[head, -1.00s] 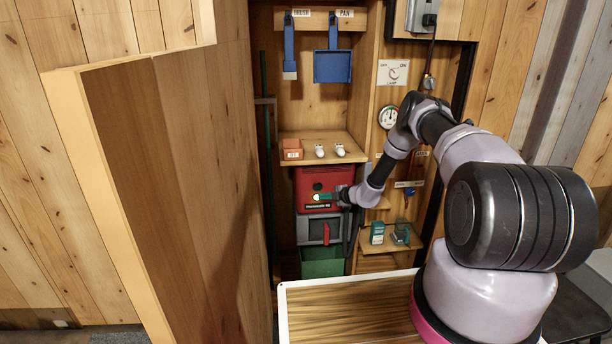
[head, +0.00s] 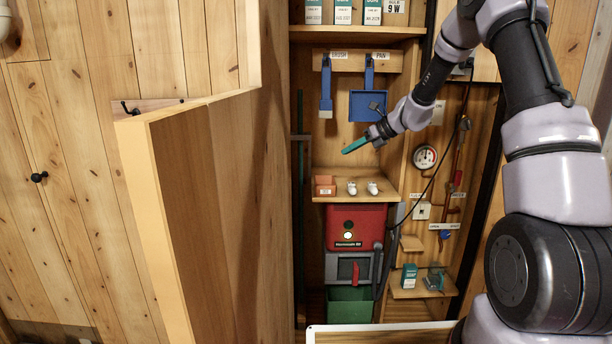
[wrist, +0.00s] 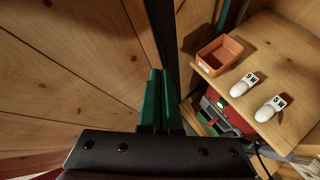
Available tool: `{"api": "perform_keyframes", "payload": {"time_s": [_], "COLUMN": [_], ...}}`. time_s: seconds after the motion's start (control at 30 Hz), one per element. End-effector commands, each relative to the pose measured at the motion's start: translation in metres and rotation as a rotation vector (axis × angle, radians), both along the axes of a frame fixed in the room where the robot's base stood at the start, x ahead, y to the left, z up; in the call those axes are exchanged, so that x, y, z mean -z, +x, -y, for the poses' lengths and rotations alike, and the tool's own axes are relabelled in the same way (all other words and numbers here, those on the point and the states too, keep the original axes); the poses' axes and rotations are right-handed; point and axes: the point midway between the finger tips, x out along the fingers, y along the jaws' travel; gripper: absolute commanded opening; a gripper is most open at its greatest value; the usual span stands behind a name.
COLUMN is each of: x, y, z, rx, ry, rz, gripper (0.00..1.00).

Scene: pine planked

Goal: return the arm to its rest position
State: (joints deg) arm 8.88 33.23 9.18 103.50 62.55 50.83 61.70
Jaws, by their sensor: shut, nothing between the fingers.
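My gripper (head: 357,145) has teal fingers and is raised in front of the open cupboard, between the hanging blue dustpan and the small shelf. In the wrist view my gripper (wrist: 160,100) shows its two teal fingers side by side, shut with nothing between them. My arm (head: 430,85) bends up from the lower right and reaches down-left to the gripper. The gripper appears clear of the shelf and the tools, though its exact depth is hard to tell.
An open wooden door (head: 185,200) stands left of the gripper. The shelf (head: 340,193) holds an orange box (head: 325,188) and two white bulbs. A red case (head: 355,228) sits below. A blue dustpan (head: 368,107) and brush (head: 326,100) hang behind. A gauge (head: 425,157) is at right.

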Motion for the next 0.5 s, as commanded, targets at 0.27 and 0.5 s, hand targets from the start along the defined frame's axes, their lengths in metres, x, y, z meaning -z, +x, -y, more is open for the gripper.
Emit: {"api": "perform_keyframes", "payload": {"time_s": [0.27, 0.5], "x": [-0.080, -0.129], "y": [-0.077, -0.150], "z": [0.003, 0.015], "rx": [-0.294, -0.540], "ry": [-0.286, -0.530], "rz": [0.280, 0.497], "gripper": [0.00, 0.00]}}
